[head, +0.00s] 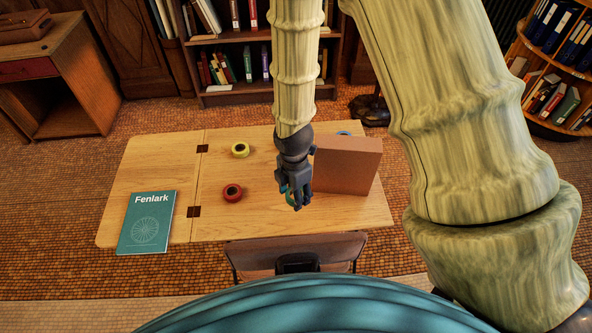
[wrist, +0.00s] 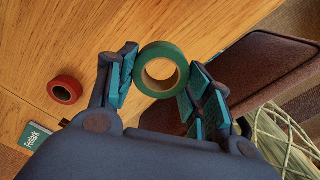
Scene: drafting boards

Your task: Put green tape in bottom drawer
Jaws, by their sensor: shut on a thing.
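My gripper (head: 296,203) is over the table's front part, pointing down, left of a brown box. In the wrist view its two teal-padded fingers (wrist: 158,78) are shut on the green tape (wrist: 179,55), a ring with a pale core. The tape sits between the fingertips with its hole facing the camera. In the head view the tape is mostly hidden by the fingers. No bottom drawer can be made out clearly. A wooden desk (head: 75,62) at the far left has a dark red front panel (head: 28,69) that may be a drawer.
The table (head: 150,165) carries red tape (head: 233,193), yellow tape (head: 240,150), a teal Fenlark book (head: 147,222) and the brown box (head: 347,165). Blue tape (head: 343,133) is partly hidden behind the box. A chair (head: 297,252) stands at the front edge. Bookshelves stand behind.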

